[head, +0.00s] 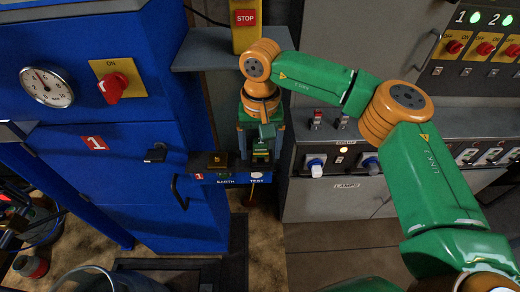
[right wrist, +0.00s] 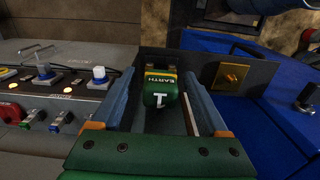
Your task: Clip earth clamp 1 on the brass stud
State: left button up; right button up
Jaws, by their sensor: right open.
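Earth clamp 1 (right wrist: 165,88) is a green clamp with a yellow EARTH band and a white mark on it. It sits on the small dark EARTH TEST shelf, and its green body shows in the head view (head: 261,155) below my right gripper (head: 262,138). In the right wrist view the blue fingers of my right gripper (right wrist: 158,78) stand open on either side of the clamp, with gaps visible. The brass stud (right wrist: 232,75) is on a dark block to the right of the clamp; in the head view the stud (head: 219,159) is left of it. My left gripper is not seen.
The blue cabinet (head: 140,185) with a padlock (head: 155,153) and handle stands left of the shelf. A yellow STOP post (head: 245,30) rises behind. The grey console (head: 330,190) with knobs and switches is to the right. Below the shelf is floor.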

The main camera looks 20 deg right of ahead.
dwell(0.7)
grip_shut()
jog(key=shift+r, duration=0.1)
jog(key=shift+r+p, duration=2.8)
jog(key=shift+r, duration=0.15)
